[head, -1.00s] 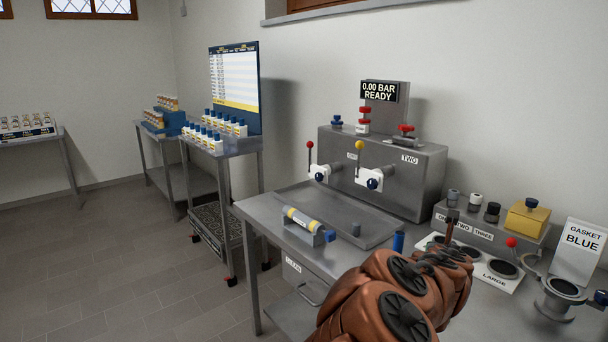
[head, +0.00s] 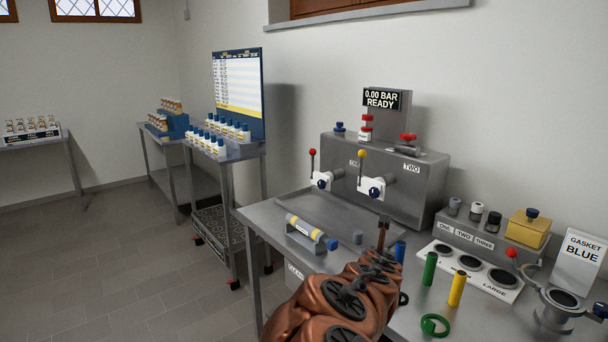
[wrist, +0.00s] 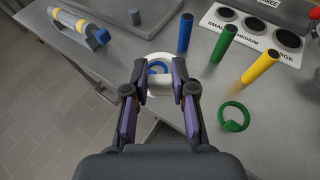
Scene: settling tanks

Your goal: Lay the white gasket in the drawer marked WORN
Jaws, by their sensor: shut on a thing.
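My gripper (wrist: 159,74) is shut on the white gasket (wrist: 160,84), a pale ring held between the fingertips over the front part of the steel bench. A blue ring (wrist: 155,66) shows through or under its opening; I cannot tell whether they touch. In the head view my arm hides the gasket and most of the gripper. A drawer front (head: 293,271) shows under the bench at the left, its label mostly hidden by my arm. No drawer marked WORN is readable in either view.
Blue (wrist: 185,34), green (wrist: 223,43) and yellow (wrist: 260,67) upright cylinders and a green ring (wrist: 234,116) stand close right of my gripper. A yellow-banded cylinder in a cradle (head: 304,230) lies left. The size plate (head: 472,270) and gasket stand (head: 560,307) are farther right.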

